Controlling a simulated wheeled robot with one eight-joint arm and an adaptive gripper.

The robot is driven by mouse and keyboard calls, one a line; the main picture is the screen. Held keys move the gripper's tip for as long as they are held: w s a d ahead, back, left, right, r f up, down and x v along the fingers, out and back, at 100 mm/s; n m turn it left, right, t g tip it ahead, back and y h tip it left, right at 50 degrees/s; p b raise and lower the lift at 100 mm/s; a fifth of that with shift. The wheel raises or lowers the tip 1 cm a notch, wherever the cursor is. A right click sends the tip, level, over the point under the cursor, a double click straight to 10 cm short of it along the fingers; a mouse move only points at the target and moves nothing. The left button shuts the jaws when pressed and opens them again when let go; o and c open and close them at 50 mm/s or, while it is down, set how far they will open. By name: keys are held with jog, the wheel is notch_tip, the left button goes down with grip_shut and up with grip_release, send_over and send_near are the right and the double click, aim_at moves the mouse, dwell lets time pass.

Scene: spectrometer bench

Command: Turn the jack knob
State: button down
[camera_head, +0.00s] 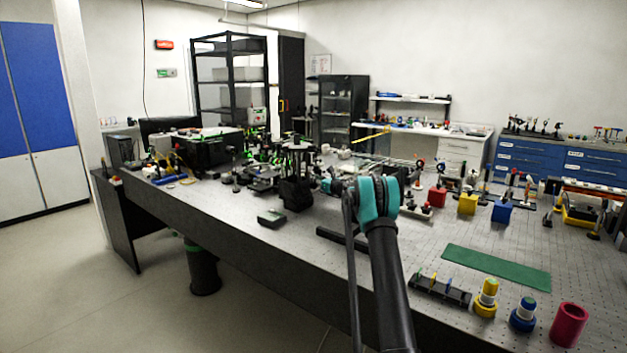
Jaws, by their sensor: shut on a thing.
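The dark lab jack (295,193) stands near the front edge of the optical bench, left of my arm, with dark optics parts on and around it. My gripper (323,185) is small in this view and reaches to the right side of the jack. It is shut at the place of the jack knob. The knob itself is hidden by the gripper and my teal and black arm, so its angle cannot be told.
A small dark box (271,219) lies at the bench edge. A green mat (496,267), a black rack (440,291) and a red cup (568,324) are at the right. Red, yellow (467,204) and blue blocks stand behind the mat. Dense optics fill the bench left of the jack.

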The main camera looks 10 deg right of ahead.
jog(key=shift+m+t+h, duration=0.55)
jog(key=shift+m+h, duration=0.35)
jog(key=shift+h, duration=0.4)
jog(key=shift+m+t+h, duration=0.55)
jog(key=shift+m+h, duration=0.35)
jog(key=shift+h, duration=0.4)
jog(key=c, duration=1.3)
grip_release()
jog(key=v, duration=1.2)
jog(key=shift+s+f, duration=0.1)
